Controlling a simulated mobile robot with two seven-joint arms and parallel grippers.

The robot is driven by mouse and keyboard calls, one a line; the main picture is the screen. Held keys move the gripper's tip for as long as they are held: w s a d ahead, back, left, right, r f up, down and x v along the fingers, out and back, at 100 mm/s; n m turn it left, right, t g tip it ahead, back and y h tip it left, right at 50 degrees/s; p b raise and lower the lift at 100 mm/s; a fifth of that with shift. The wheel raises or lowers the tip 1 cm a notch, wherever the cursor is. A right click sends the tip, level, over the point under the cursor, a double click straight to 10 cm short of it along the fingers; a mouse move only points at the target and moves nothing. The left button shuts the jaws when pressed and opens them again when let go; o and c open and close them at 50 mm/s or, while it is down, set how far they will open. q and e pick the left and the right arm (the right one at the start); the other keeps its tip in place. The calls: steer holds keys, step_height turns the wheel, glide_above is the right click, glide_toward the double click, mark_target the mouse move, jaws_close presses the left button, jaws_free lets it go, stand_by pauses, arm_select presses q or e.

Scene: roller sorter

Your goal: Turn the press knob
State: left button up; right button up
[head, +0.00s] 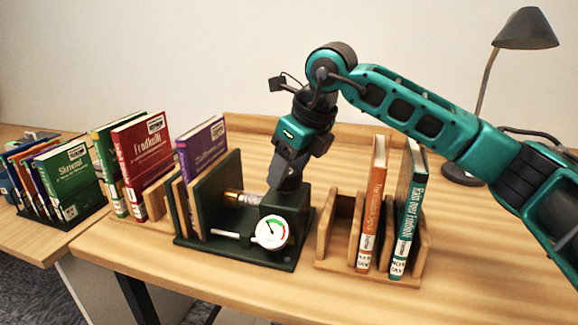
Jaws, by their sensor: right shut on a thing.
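The press (192,246) is a dark green stand on the table, with upright boards at its left and a brass screw (240,197) running to a block at its right. A round white gauge (271,232) with a green and red scale faces front. A white bar (226,234) sticks out left of it. My right gripper (284,186) reaches down onto the right end of the press, just above the block, and is shut on the press knob, which its fingers mostly hide. My left gripper is out of view.
A purple book (203,142) stands at the press boards. A wooden rack (325,252) right of the press holds an orange book (371,204) and a dark teal book (408,215). Red and green books stand left. A desk lamp (526,30) stands back right. The front right tabletop is clear.

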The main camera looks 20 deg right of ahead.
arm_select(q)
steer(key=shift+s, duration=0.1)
arm_select(e)
steer(key=o, duration=1)
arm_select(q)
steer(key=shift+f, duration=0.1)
arm_select(e)
steer(key=shift+o, duration=0.2)
arm_select(q)
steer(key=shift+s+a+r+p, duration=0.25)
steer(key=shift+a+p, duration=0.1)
steer(key=shift+p, duration=0.35)
arm_select(e)
steer(key=v, duration=1.3)
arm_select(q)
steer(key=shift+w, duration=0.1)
